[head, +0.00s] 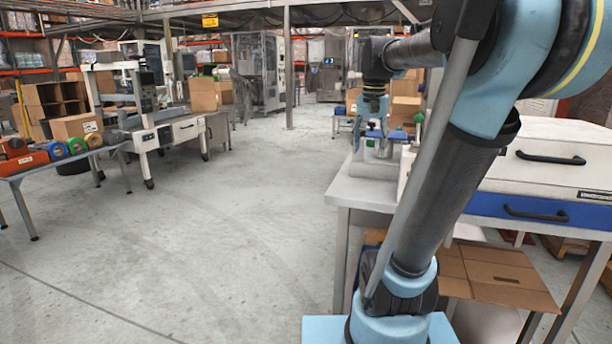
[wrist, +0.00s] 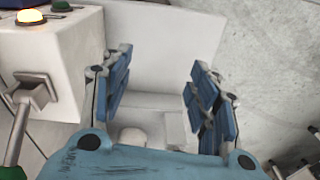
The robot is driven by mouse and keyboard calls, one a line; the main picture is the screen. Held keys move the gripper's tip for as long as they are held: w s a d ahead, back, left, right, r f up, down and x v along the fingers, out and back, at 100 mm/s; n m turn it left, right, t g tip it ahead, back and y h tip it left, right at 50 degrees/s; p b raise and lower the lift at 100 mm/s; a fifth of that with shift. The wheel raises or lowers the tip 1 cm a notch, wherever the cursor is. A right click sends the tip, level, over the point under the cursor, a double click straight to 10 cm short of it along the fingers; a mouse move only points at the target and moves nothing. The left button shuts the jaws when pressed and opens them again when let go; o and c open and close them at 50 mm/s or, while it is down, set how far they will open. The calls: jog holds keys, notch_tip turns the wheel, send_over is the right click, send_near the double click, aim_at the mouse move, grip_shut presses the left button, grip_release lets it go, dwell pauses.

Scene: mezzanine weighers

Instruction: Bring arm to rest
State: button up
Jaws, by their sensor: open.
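My arm rises from its light blue base at the bottom of the head view and bends over at the top right. My gripper (head: 383,136) hangs from its end, fingers down, over the far end of the white workbench (head: 358,189). In the wrist view my gripper (wrist: 163,100) is open, its two blue-padded fingers well apart. Nothing is held between them. Below them is a pale, box-like surface; I cannot tell exactly what it is or how close it is.
A white machine box with a lit amber button (wrist: 31,16) stands left of the fingers. A white cabinet with blue drawer (head: 545,211) is at right. Clear floor (head: 230,200) lies left.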

jog(key=s+f+n, duration=0.2)
jog(key=s+f, duration=0.7)
jog(key=f, duration=0.3)
jog(key=s+f+n+t, duration=0.1)
jog(key=s+f+n, duration=0.2)
jog(key=s+f, duration=0.6)
notch_tip(320, 180, down, 4)
jog(key=shift+s+f, duration=0.15)
jog(key=shift+s, duration=0.1)
jog(key=shift+w+f, duration=0.2)
jog(key=shift+w, duration=0.3)
